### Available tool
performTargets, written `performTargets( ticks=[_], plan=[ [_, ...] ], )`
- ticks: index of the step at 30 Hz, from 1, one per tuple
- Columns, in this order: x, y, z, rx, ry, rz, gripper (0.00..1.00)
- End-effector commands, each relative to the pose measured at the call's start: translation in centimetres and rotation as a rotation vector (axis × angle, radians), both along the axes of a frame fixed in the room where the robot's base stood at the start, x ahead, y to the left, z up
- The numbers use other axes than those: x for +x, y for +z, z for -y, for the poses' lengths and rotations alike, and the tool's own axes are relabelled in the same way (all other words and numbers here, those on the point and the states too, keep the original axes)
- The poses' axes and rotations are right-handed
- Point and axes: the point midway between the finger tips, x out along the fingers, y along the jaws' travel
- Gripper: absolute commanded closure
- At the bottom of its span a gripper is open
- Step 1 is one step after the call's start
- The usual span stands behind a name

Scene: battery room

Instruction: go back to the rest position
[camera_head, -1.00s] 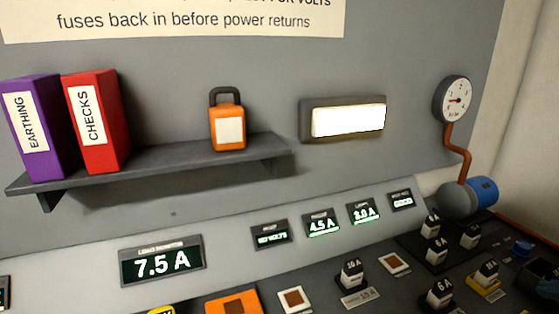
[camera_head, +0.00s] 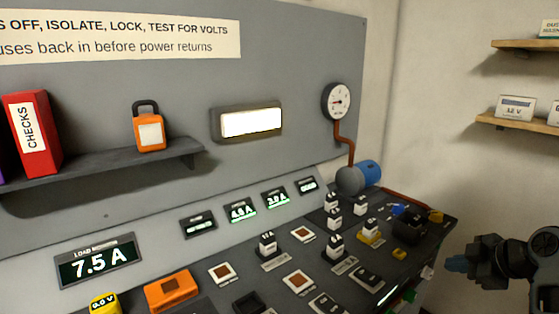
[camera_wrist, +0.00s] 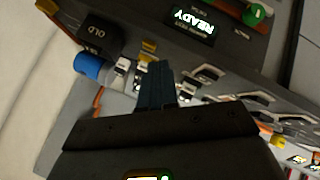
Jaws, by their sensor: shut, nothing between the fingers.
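My gripper (camera_head: 455,264) shows at the right edge of the head view, in front of and to the right of the control desk. Its fingers point left toward the desk's right end. In the wrist view the gripper (camera_wrist: 153,70) has its dark blue fingers together, with nothing seen between them. Part of the desk behind the fingers is hidden in the wrist view.
The desk bears a black box marked OLD (camera_wrist: 98,35), a READY display (camera_wrist: 190,22), white fuse-like blocks (camera_head: 335,245) and an orange block (camera_head: 172,290). A blue-ended motor (camera_head: 367,173) stands behind. Wooden shelves (camera_head: 515,123) hang on the right wall.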

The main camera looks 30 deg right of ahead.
Motion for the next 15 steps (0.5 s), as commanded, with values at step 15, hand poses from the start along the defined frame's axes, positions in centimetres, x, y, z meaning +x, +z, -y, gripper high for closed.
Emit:
performTargets(
  ticks=[15],
  plan=[
    [1.1,-4.6,-6.1,0.061,-0.099,0.036,1.0]
  ],
)
